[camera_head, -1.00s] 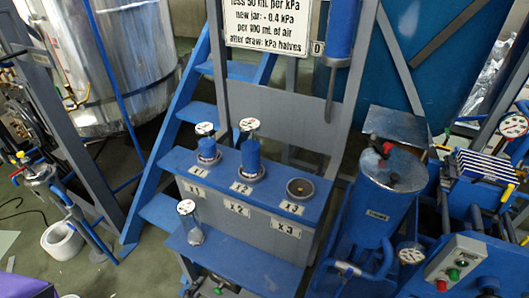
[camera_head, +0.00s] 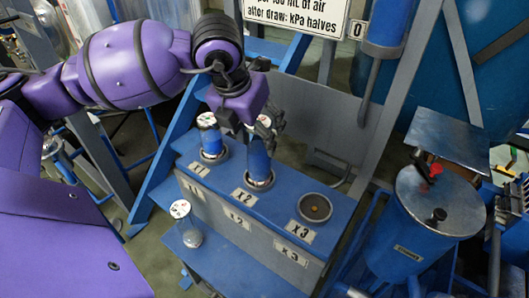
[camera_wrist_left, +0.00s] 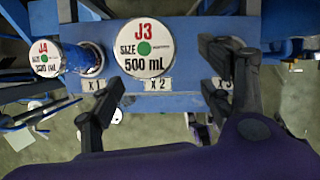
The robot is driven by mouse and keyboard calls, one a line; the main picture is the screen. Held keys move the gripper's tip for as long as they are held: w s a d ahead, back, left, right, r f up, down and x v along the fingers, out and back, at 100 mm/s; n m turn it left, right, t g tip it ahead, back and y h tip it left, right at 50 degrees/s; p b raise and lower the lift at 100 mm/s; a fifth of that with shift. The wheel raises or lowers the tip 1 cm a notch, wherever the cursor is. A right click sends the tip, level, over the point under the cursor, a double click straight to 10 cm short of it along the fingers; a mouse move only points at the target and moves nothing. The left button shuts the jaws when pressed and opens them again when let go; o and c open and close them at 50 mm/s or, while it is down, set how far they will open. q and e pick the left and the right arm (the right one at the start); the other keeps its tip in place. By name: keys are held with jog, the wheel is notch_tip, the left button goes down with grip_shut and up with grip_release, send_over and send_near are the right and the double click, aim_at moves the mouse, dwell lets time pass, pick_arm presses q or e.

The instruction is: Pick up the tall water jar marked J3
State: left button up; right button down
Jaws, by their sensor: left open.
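The tall jar J3 (camera_head: 258,162) stands upright at the X2 place of the blue stepped stand. Its blue body shows in the head view; its top is mostly hidden by my gripper. In the left wrist view its round white lid (camera_wrist_left: 145,48) reads J3, 500 mL, with a green dot. My left gripper (camera_head: 254,130) is over the jar, pointing down. In the left wrist view the fingers (camera_wrist_left: 165,75) are spread wide, with the lid in the gap between them. I cannot tell whether they touch the jar.
A shorter blue jar (camera_head: 212,142), lid marked J4 (camera_wrist_left: 45,58), stands close by at X1. The X3 place (camera_head: 315,208) is empty. A clear jar (camera_head: 189,230) stands on the lower step (camera_head: 235,272). A blue cylinder (camera_head: 430,215) stands at right.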

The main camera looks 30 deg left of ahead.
aim_at(259, 154)
pick_arm(q)
jog(key=shift+w+a+r, duration=0.25)
jog(key=shift+a, duration=0.25)
jog(key=shift+w+f+y, duration=0.15)
jog(key=shift+f+y, duration=0.1)
jog(key=shift+y, duration=0.05)
jog(key=x, duration=0.6)
jog(key=shift+w+f+p, duration=0.2)
jog(key=shift+w+p, duration=0.2)
jog(key=shift+w, duration=0.15)
grip_shut()
